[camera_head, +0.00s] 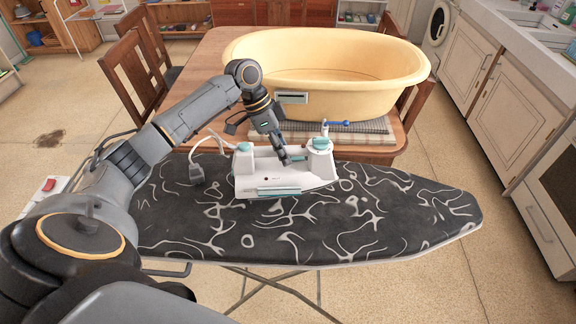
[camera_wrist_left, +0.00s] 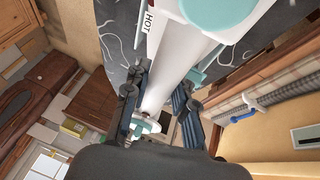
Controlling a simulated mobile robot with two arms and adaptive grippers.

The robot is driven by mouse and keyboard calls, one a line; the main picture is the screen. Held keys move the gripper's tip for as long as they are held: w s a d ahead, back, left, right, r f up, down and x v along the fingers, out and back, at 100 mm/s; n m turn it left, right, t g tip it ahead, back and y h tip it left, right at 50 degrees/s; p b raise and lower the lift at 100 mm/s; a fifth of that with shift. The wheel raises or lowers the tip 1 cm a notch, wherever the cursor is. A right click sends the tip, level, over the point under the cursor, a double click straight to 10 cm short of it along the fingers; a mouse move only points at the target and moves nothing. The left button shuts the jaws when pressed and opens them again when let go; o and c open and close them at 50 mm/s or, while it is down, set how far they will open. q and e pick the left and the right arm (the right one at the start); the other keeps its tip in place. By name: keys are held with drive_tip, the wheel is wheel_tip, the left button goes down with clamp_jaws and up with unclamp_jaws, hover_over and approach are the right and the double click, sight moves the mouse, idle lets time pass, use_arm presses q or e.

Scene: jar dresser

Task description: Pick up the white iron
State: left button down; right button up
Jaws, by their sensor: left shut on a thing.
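In the left wrist view the iron's white handle (camera_wrist_left: 180,58) runs between the two dark fingers of the gripper (camera_wrist_left: 160,105). The fingers hide part of the handle. My right gripper is not in view.
A large yellow tub (camera_head: 330,70) stands on the wooden table (camera_head: 205,65) behind the board. A blue-handled brush (camera_head: 338,123) lies by the tub's front. Wooden chairs (camera_head: 128,72) stand to the left, a counter (camera_head: 510,55) to the right. The board's right half is clear.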

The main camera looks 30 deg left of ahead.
use_arm(q)
drive_tip(key=a+r, duration=0.1)
drive_tip(key=r, duration=0.1)
drive_tip(key=w+a+r+b, duration=0.1)
drive_tip(key=a+r, duration=0.1)
drive_tip(key=shift+a, duration=0.15)
drive_tip(key=w+a+r+b, duration=0.2)
drive_tip(key=a+r, duration=0.2)
drive_tip(key=a, duration=0.4)
drive_tip(key=shift+w+a+b, duration=0.15)
drive_tip(key=shift+w+b, duration=0.1)
drive_tip(key=shift+b, duration=0.05)
